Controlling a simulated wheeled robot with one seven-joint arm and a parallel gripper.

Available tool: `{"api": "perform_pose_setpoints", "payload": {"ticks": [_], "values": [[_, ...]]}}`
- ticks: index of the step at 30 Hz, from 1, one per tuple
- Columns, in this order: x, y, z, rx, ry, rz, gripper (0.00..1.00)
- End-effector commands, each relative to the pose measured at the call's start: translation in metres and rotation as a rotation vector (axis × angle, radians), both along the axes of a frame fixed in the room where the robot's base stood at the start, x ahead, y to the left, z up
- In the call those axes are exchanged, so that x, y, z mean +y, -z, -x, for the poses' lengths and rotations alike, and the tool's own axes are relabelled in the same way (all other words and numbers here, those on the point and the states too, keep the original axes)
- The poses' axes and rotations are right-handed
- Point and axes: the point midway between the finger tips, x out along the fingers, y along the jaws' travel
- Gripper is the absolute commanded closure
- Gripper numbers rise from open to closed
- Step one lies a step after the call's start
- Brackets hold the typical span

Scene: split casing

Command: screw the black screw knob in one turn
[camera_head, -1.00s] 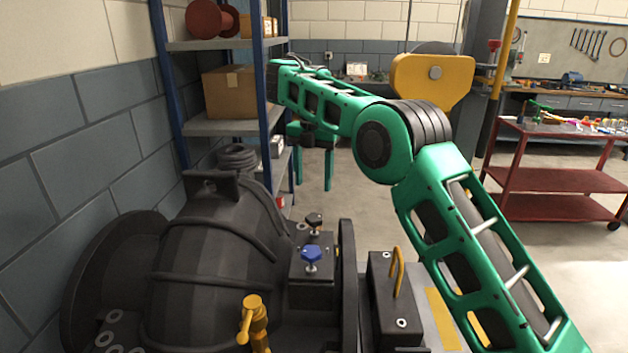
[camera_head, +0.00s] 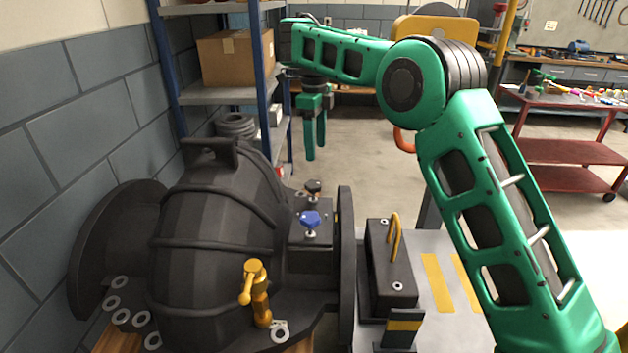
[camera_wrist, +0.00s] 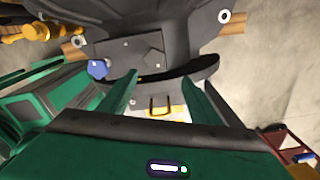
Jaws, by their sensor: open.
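The black screw knob (camera_head: 313,188) stands upright on a dark block on top of the casing (camera_head: 215,235), just behind the blue knob (camera_head: 310,222). My gripper (camera_head: 316,153) is open and empty, its two green fingers pointing down. In the head view its fingertips appear above the black knob, apart from it; the depth between them is hard to tell. In the wrist view the open fingers (camera_wrist: 159,78) frame the casing's edge, and the blue knob (camera_wrist: 98,68) shows left of them.
A yellow valve handle (camera_head: 256,285) rises at the casing's front. A dark block with a yellow handle (camera_head: 394,243) stands right of the flange (camera_head: 346,255). Shelving (camera_head: 215,95) with a cardboard box is behind. A red cart (camera_head: 560,155) stands far right.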

Motion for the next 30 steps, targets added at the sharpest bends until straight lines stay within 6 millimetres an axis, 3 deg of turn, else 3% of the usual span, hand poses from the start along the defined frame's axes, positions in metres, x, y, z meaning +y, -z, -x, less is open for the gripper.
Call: {"api": "perform_pose_setpoints", "payload": {"ticks": [9, 15, 23, 30], "values": [[0.001, 0.001, 0.002, 0.013, -0.858, -0.007, 0.43], [0.005, 0.002, 0.005, 0.016, -1.275, -0.014, 0.43], [0.006, 0.006, 0.006, 0.017, -1.456, -0.019, 0.43], [0.005, 0.037, 0.007, 0.019, -1.454, -0.019, 0.43]]}}
